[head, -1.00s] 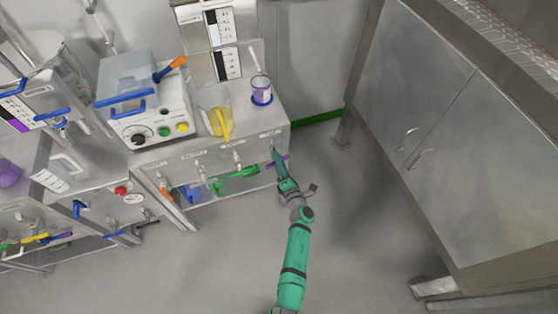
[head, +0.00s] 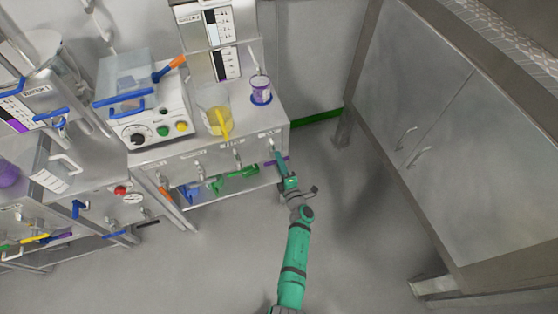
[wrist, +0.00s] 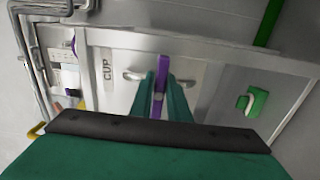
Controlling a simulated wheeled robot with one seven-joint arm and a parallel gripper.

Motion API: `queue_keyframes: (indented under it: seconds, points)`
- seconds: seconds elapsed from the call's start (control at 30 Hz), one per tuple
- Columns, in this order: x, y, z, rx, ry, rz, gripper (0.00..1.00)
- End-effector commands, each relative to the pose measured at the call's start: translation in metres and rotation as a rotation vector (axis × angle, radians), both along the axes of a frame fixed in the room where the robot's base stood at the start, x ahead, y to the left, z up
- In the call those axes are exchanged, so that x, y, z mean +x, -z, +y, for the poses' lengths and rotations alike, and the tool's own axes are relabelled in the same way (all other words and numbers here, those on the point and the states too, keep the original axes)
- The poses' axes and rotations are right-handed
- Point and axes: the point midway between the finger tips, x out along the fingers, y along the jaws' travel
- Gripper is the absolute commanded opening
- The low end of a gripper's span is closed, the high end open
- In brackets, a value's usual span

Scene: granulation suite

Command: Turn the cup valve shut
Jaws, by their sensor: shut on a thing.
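A row of other valves lines the bench front, with green (head: 243,172) and blue (head: 193,194) handles to the left. A yellow-handled beaker (head: 212,112) stands on top. A large steel cabinet (head: 430,140) is at right, with clear floor between.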

Motion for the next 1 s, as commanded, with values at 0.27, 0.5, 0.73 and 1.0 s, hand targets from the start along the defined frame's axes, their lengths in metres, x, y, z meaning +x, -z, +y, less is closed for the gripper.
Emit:
queue_keyframes:
  seconds: [0.27,0.5,0.73,1.0]
  points:
    - [0.0,0.0,-0.001,0.0,0.002,0.0,0.32]
    - [0.0,0.0,0.0,-0.001,0.001,0.0,0.34]
    - [-0.012,0.001,-0.004,0.0,0.003,0.001,0.34]
    - [-0.058,0.001,-0.018,-0.001,0.001,0.002,0.34]
